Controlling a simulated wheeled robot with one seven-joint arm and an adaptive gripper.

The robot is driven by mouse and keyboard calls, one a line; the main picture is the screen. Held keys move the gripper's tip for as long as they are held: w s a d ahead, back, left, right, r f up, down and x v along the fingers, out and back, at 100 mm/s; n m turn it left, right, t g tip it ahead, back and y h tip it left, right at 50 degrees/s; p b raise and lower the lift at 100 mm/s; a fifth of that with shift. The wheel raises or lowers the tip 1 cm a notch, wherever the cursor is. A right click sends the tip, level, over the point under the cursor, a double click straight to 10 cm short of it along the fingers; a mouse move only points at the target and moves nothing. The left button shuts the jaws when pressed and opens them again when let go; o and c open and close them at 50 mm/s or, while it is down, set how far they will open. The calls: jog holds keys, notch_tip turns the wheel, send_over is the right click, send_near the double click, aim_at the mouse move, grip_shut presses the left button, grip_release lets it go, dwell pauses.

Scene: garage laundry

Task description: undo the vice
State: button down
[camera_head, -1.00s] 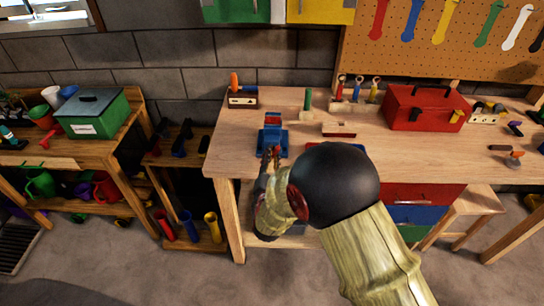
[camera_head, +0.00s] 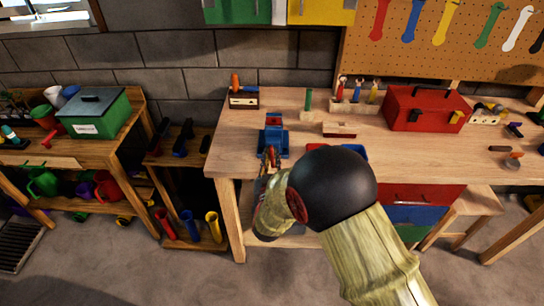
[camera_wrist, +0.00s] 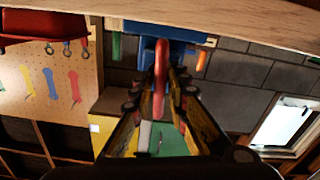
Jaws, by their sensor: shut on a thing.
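The blue vice (camera_head: 274,142) is fixed at the front left edge of the wooden workbench (camera_head: 240,160), with a small red part at its back. In the wrist view the vice (camera_wrist: 188,58) is at the top, and its red handle bar (camera_wrist: 160,60) runs down between my fingers. My gripper (camera_wrist: 161,88) is shut on this handle, with one finger on each side. In the head view my gripper (camera_head: 270,160) is just in front of the vice, and my own arm hides part of the bench front. I cannot tell how far the vice jaws are apart.
A red toolbox (camera_head: 426,108) stands further right on the bench. A wooden holder with an orange-handled tool (camera_head: 243,98) is behind the vice. A small wooden box (camera_head: 339,130) lies to its right. A shelf (camera_head: 185,150) stands left of the bench.

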jog(key=shift+w+a+r+n, duration=0.1)
jog(key=shift+r+n, duration=0.1)
jog(key=shift+n, duration=0.1)
jog(key=shift+r, duration=0.15)
dwell(1.1)
jog(key=c, duration=2.1)
grip_release()
jog(key=shift+w, duration=0.1)
jog(key=shift+c, duration=0.2)
jog(key=shift+o, duration=1.3)
jog(key=shift+f, duration=0.25)
jog(key=shift+s, duration=0.2)
